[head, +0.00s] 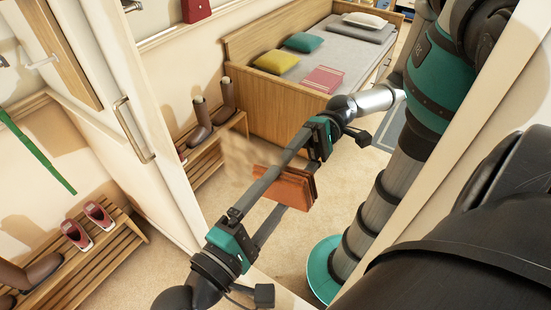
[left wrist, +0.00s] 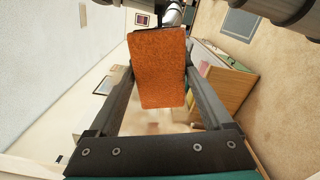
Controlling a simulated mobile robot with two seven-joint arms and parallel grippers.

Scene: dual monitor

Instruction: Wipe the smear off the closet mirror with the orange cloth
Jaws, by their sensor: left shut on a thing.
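The closet mirror (head: 237,194) fills the middle of the head view and reflects the room and my own arm. A blurred brownish smear (head: 238,158) is on the glass, to the left of the cloth and a little above it. It also shows as a hazy tan patch between the fingers in the left wrist view (left wrist: 154,127). My left gripper (head: 278,190) is shut on the orange cloth (head: 285,188), a thick folded block between the fingertips. The cloth is close to the glass beside its reflection; I cannot tell if they touch. My right gripper is not in view.
A door handle (head: 133,129) stands out left of the mirror. A slatted bench (head: 95,262) with red shoes (head: 85,226) and boots is at the lower left. The bed (head: 290,90) with cushions appears inside the mirror.

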